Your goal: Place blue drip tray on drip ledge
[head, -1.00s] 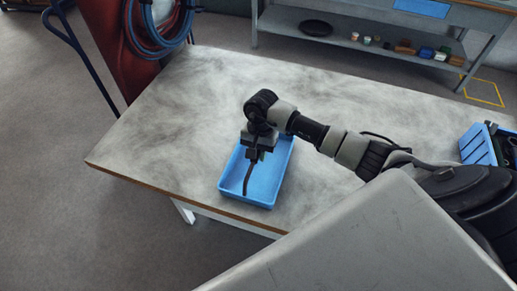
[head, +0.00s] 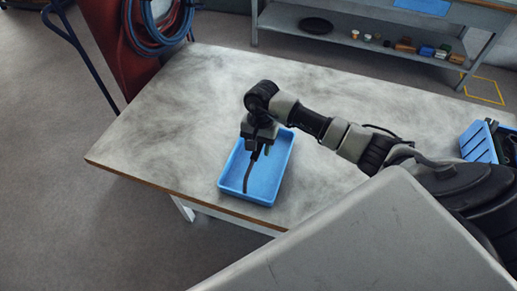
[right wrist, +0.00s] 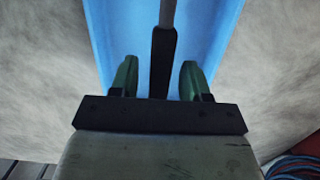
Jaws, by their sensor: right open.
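A shallow blue tray (head: 273,187) lies flat on the scuffed grey table, near its front edge. A dark rod-like tool (head: 247,180) rests in it, its upper end close to the gripper. My right gripper (head: 260,153) is over the tray's far-left part with its jaws open. In the right wrist view the two green fingers (right wrist: 157,78) stand apart on either side of the tool's black handle (right wrist: 162,60), apparently without touching it. The blue tray (right wrist: 215,45) shows beneath them. My left gripper is not in view. I cannot identify the drip ledge.
The worktable (head: 190,120) is bare to the left of the tray. A blue crate (head: 476,146) holding dark items stands at its right end. Behind is a grey bench with a shelf (head: 340,40) of small items. A red stand with coiled hoses (head: 160,35) is at back left.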

